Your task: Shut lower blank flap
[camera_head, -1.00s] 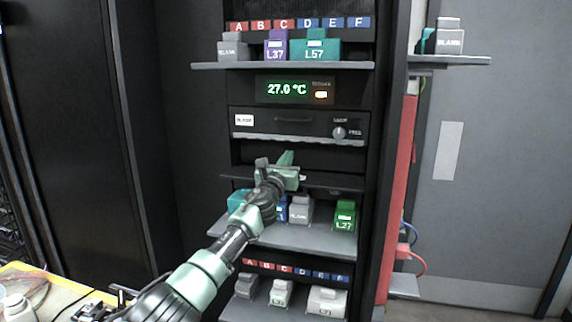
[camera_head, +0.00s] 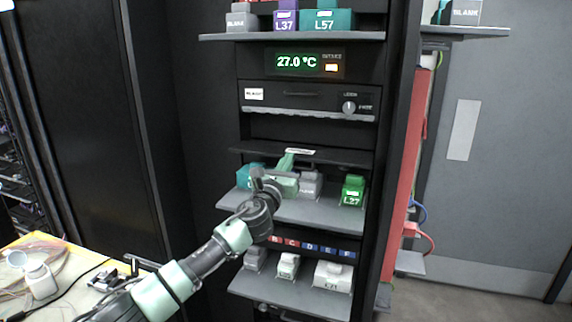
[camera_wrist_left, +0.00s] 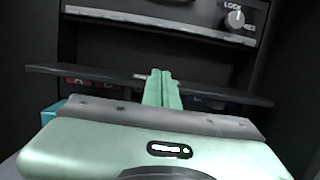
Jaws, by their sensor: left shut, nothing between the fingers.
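The lower blank flap (camera_head: 335,157) is a thin black panel standing out from the rack, tilted nearly level, with a small white label on it. It also crosses the left wrist view (camera_wrist_left: 232,94) as a dark strip. My left gripper (camera_head: 287,162) is shut and empty, its green fingertips at the flap's front edge near the middle. In the left wrist view the closed fingers (camera_wrist_left: 161,88) overlap the flap's edge; I cannot tell whether they touch it. My right gripper is not in view.
Below the flap, a shelf (camera_head: 318,215) holds a teal block (camera_head: 248,177), a grey block (camera_head: 311,184) and a green L27 block (camera_head: 353,191). Above is a closed drawer panel with a lock knob (camera_head: 349,107). A cluttered table (camera_head: 65,270) stands at lower left.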

